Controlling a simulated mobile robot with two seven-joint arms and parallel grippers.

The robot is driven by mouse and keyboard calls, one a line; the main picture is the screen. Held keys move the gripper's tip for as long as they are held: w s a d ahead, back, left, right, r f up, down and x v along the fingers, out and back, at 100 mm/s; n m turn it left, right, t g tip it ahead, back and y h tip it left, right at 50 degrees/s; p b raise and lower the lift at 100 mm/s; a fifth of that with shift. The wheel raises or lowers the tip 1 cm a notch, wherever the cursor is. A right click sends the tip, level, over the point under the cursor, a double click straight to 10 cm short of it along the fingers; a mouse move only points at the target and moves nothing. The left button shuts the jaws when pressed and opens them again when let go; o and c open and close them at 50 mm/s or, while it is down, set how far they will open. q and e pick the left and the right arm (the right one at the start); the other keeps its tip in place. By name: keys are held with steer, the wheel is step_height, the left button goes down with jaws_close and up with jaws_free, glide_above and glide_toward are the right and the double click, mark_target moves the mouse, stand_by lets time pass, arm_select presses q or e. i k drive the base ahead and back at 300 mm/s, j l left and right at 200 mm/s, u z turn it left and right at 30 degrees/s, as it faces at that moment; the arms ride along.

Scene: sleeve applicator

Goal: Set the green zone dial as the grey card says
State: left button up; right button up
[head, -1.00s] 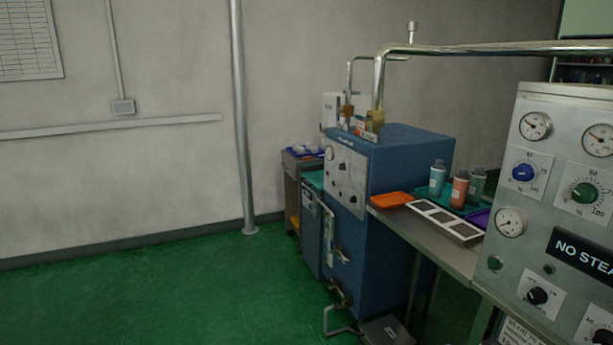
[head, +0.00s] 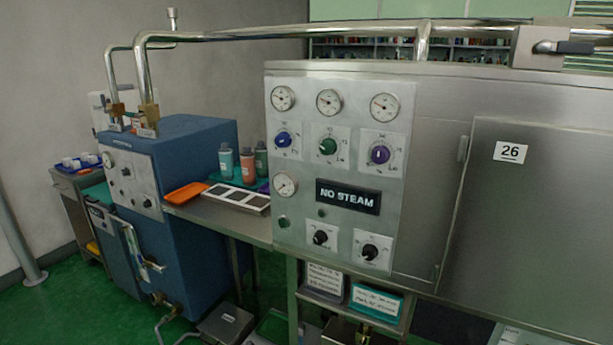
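The green zone dial (head: 327,146) is on the steel control panel (head: 300,225), in the middle of a row of three coloured dials. It sits between a blue dial (head: 283,140) and a purple dial (head: 380,155). Its pointer and scale are too small to read. A pale card with lines of text (head: 323,276) is below the panel, beside another card in a teal holder (head: 376,301). Their text is unreadable, and I cannot tell whether either is the grey card. Neither of my grippers is in view.
Left of the panel, a steel side table holds an orange tray (head: 186,193) and several bottles (head: 247,165). A blue boiler-like cabinet (head: 200,245) stands further left. Green floor (head: 75,315) is open at lower left.

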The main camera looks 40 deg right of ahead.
mark_target(328, 147)
steer(key=z, duration=1.15)
